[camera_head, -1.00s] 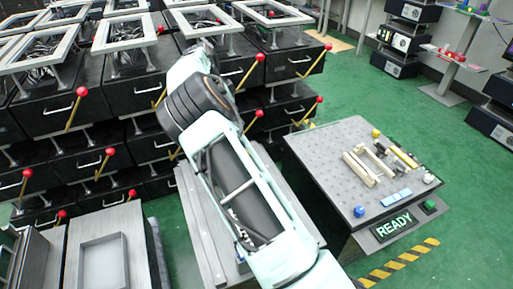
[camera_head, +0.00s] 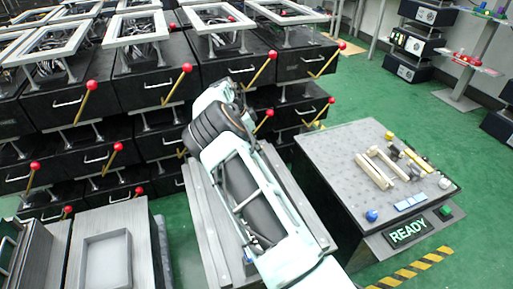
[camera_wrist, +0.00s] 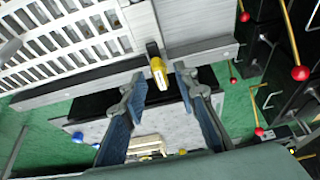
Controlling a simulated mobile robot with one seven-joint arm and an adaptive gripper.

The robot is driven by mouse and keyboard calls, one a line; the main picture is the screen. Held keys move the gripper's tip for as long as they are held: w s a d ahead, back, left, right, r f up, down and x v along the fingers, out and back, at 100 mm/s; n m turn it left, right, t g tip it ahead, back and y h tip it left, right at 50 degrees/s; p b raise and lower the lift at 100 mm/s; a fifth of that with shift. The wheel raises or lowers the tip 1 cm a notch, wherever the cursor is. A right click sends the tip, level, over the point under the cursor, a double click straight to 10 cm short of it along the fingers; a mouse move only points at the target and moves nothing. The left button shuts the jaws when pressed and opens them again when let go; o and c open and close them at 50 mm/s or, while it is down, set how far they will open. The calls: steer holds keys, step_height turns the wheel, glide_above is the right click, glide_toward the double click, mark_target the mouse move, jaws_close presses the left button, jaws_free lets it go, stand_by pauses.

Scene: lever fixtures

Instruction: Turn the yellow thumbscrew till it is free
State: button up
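In the wrist view a yellow piece (camera_wrist: 158,72) on a dark stem stands out from a grey rail; it looks like the yellow thumbscrew. My gripper (camera_wrist: 160,76) is open, with one dark finger on each side of the yellow piece's line. The piece shows just past the fingertips, in the gap between them. I cannot tell whether either finger touches it. In the head view my arm reaches away from the camera, and my gripper and this yellow piece are hidden.
A grey pegboard table (camera_head: 345,165) stands at right with cream bars (camera_head: 376,168), a yellow knob (camera_head: 389,135), a blue knob (camera_head: 371,215) and a READY sign (camera_head: 407,232). Black cabinets with red-balled levers (camera_head: 187,67) fill the back left. A grey tray (camera_head: 105,258) is at lower left.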

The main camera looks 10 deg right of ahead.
jaws_close()
steer(key=shift+n, duration=0.3)
stand_by(0.3)
steer(key=n+t, duration=0.1)
steer(key=n, duration=0.1)
steer(key=shift+s+d+n+y, duration=0.1)
steer(key=shift+n+y, duration=0.3)
steer(key=n+t, duration=0.1)
steer(key=n, duration=0.2)
steer(key=shift+d+n+y, duration=0.1)
steer(key=shift+n+y, duration=0.2)
steer(key=shift+y, duration=0.1)
steer(key=n+y, duration=0.1)
steer(key=n, duration=0.1)
steer(key=n+t, duration=0.1)
steer(key=n, duration=0.2)
steer(key=shift+s+d+t+y, duration=0.1)
steer(key=shift+t+y, duration=0.2)
steer(key=shift+y, duration=0.1)
steer(key=n+y, duration=0.1)
steer(key=n, duration=0.2)
steer(key=n+y, duration=0.1)
steer(key=n, duration=0.1)
steer(key=shift+d+n, duration=0.1)
steer(key=shift+n, duration=0.3)
